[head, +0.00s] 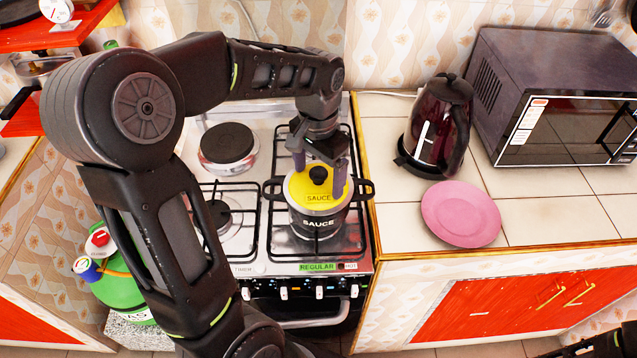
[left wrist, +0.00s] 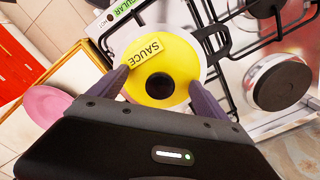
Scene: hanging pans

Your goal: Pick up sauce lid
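The fingers are apart from the knob. Of my right arm, only a dark part shows at the bottom right corner; its fingers cannot be made out.
The gas stove (head: 262,240) has a dark burner plate (head: 228,142) at back left. A pink plate (head: 461,213), a dark kettle (head: 437,125) and a microwave (head: 555,100) stand on the right counter. A green gas bottle (head: 120,285) stands left of the stove.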

